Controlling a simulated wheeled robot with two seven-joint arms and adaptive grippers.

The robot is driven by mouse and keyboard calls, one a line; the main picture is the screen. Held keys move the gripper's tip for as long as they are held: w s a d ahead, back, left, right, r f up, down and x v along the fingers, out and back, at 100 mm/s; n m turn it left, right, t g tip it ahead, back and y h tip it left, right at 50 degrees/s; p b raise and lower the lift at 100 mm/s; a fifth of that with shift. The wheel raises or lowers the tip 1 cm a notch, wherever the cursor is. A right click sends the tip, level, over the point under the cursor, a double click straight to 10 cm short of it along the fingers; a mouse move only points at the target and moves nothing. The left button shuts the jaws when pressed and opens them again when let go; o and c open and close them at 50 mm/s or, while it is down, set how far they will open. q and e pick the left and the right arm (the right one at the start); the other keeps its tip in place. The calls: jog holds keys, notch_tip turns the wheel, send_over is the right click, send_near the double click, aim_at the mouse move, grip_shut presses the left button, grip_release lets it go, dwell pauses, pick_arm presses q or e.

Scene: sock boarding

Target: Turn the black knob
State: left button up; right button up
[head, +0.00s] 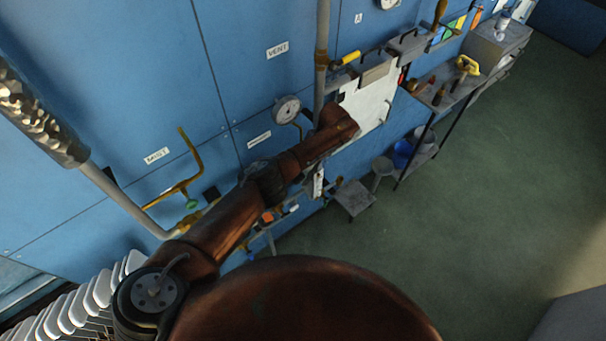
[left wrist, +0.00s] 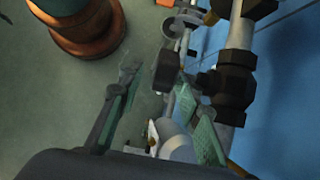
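My left gripper (left wrist: 160,90) is open in the left wrist view, its two green-padded fingers spread apart. A dark block that looks like the black knob (left wrist: 168,68) shows between and just beyond the fingertips, in front of thin pipework. I cannot tell whether a finger touches it. A black hexagonal fitting (left wrist: 235,85) on a grey pipe stands right of the right finger. In the head view my copper-coloured left arm reaches toward the blue wall; its fingers and the knob cannot be made out there. My right gripper is in neither view.
The blue panel wall (head: 160,60) carries a gauge (head: 287,109), a yellow pipe (head: 191,150) and a grey vertical pipe (head: 321,50). A shelf bench (head: 455,90) and a small stool (head: 353,198) stand along it. The green floor (head: 480,190) at right is clear.

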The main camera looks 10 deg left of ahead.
pick_arm(q)
jog(key=shift+w+r, duration=0.2)
jog(key=shift+r, duration=0.4)
jog(key=r, duration=0.8)
jog(key=shift+s+r, duration=0.2)
jog(key=shift+r, duration=0.2)
